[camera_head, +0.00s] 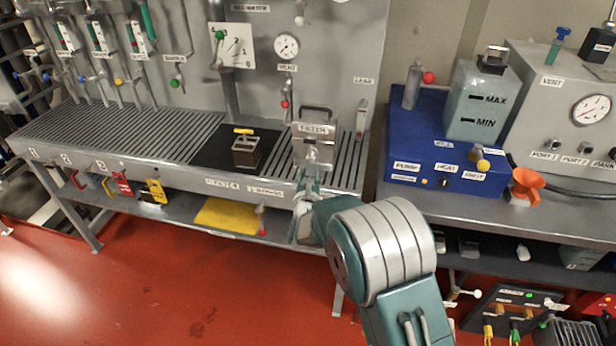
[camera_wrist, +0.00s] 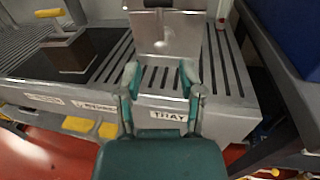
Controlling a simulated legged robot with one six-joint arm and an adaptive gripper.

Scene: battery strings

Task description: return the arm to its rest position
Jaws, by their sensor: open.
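My arm reaches from the lower right of the head view toward the front edge of the grated bench (camera_head: 110,150). My gripper (camera_head: 309,182) is at the bench edge, in front of the metal box labelled FILTER (camera_head: 316,152). In the wrist view my gripper (camera_wrist: 160,80) has its two fingers spread apart with nothing between them. The filter box (camera_wrist: 167,35) stands just beyond the fingertips on the grate; I cannot tell whether they touch it. A label reading TRAY (camera_wrist: 168,114) on the bench front shows between the fingers.
A small box with a yellow handle (camera_head: 246,150) stands on a black mat left of the filter. A blue pump unit (camera_head: 440,150) stands on the right bench, with an orange funnel (camera_head: 527,186) beside it. Open red floor (camera_head: 190,280) lies in front of the left bench.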

